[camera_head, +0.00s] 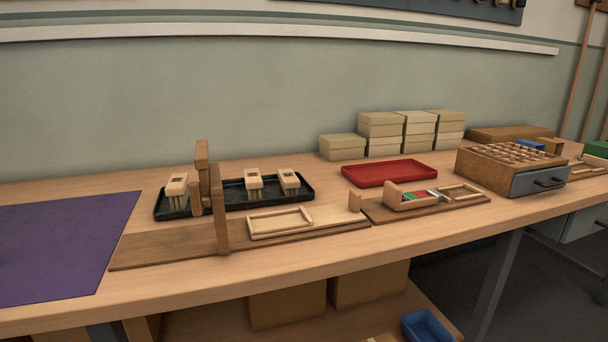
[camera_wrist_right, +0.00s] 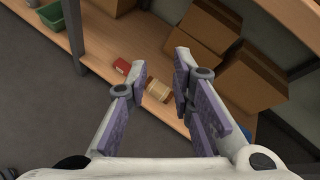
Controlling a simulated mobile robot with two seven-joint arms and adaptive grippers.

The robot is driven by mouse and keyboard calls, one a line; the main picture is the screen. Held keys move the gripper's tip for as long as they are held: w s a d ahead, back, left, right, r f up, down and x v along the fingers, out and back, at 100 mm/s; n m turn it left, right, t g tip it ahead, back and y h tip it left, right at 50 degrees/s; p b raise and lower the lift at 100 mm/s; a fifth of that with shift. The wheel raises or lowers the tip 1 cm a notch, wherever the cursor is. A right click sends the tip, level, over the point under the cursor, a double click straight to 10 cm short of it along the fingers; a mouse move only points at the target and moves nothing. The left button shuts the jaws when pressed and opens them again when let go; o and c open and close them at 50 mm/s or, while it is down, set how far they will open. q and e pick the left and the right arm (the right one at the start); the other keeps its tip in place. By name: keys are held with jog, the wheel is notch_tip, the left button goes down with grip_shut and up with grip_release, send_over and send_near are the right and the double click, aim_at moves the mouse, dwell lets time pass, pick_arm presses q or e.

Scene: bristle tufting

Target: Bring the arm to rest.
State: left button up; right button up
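My right gripper (camera_wrist_right: 160,70) shows in the right wrist view. Its two purple-padded fingers are spread apart with nothing between them touching the pads. It points down past the bench toward the lower shelf (camera_wrist_right: 150,35) and the floor. Neither of my arms shows in the head view, and my left gripper is in no view. On the bench (camera_head: 330,262), a black tray (camera_head: 235,204) holds three pale brush blocks with bristles down. A wooden jig with an upright post (camera_head: 219,205) and a light frame (camera_head: 280,221) stands in front of the tray.
A purple mat (camera_head: 60,245) lies at the left. An empty red tray (camera_head: 390,173), stacked boxes (camera_head: 380,133), a second jig (camera_head: 410,207) and a holed block with a drawer (camera_head: 512,166) are to the right. The shelf below holds cartons (camera_wrist_right: 203,33) and a red box (camera_wrist_right: 122,66).

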jog(key=s+f+n+g+h+p, duration=0.1)
jog(key=s+f+n+g, duration=0.25)
jog(key=s, duration=0.45)
jog(key=s+a+f+n+g+p, duration=0.1)
jog(key=s+f+n+g+p, duration=0.1)
jog(key=s+n, duration=0.35)
jog(key=s+f+n+g+h+p, duration=0.1)
jog(key=s+f+n+g, duration=0.2)
jog(key=s, duration=0.6)
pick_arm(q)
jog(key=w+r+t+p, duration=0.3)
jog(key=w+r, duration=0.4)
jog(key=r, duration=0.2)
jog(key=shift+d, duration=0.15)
pick_arm(e)
jog(key=s+d+n+g+h, duration=0.4)
jog(key=s+d+n, duration=0.7)
jog(key=s+d, duration=0.3)
jog(key=shift+s+d+n+h, duration=0.3)
jog(key=shift+s+h, duration=0.35)
jog(key=shift+h, duration=0.25)
